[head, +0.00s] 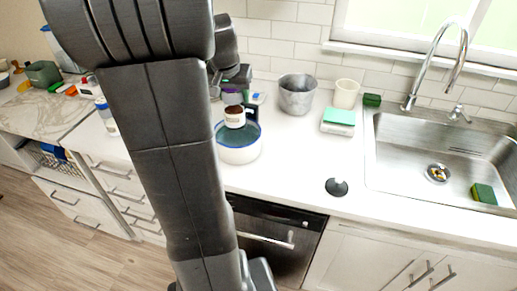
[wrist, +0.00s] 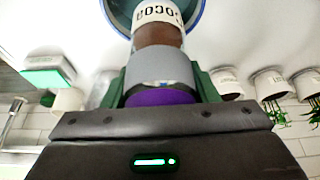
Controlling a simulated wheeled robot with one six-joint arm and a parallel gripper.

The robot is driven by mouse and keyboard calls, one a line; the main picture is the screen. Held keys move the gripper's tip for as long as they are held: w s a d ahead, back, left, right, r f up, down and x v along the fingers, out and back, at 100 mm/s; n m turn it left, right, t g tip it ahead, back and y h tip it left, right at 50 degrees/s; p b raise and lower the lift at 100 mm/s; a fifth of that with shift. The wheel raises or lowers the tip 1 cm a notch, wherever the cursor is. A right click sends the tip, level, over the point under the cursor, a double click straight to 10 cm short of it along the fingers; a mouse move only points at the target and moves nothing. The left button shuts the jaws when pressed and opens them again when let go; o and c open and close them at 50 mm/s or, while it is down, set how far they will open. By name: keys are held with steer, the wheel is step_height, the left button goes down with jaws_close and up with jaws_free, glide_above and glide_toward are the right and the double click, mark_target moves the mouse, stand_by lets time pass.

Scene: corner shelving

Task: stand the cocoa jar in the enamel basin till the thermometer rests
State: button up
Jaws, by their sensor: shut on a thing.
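The cocoa jar (head: 235,118) has a white label and a brown body. In the wrist view the jar (wrist: 158,32) shows the label letters, with a grey band and a purple end nearer my gripper. My gripper (head: 232,96) is shut on its upper part, the green fingers on either side (wrist: 161,85). The white enamel basin (head: 239,155) has a blue rim and stands on the counter. The jar's lower end appears over or inside the basin's opening; I cannot tell whether it touches the bottom. The basin's rim also shows in the wrist view (wrist: 113,18). I cannot pick out a thermometer.
A grey metal bucket (head: 297,95), a cream cup (head: 346,93) and a teal-topped box (head: 338,121) stand right of the basin. A dark disc (head: 337,187) lies near the counter's front edge. The sink (head: 410,150) is further right. A small dark object (head: 252,113) is behind the basin.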

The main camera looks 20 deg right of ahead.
mark_target(232, 106)
steer(key=shift+s+d+f, duration=0.15)
steer(key=shift+d, duration=0.1)
step_height(232, 106, down, 10)
steer(key=shift+r, duration=0.2)
steer(key=shift+f, duration=0.1)
steer(key=shift+f, duration=0.15)
steer(key=o, duration=1.1)
steer(key=shift+o, duration=0.2)
steer(key=shift+r, duration=0.5)
steer(key=v, duration=1.1)
steer(key=shift+s+a+r, duration=0.1)
steer(key=shift+s+r, duration=0.1)
steer(key=shift+r, duration=0.05)
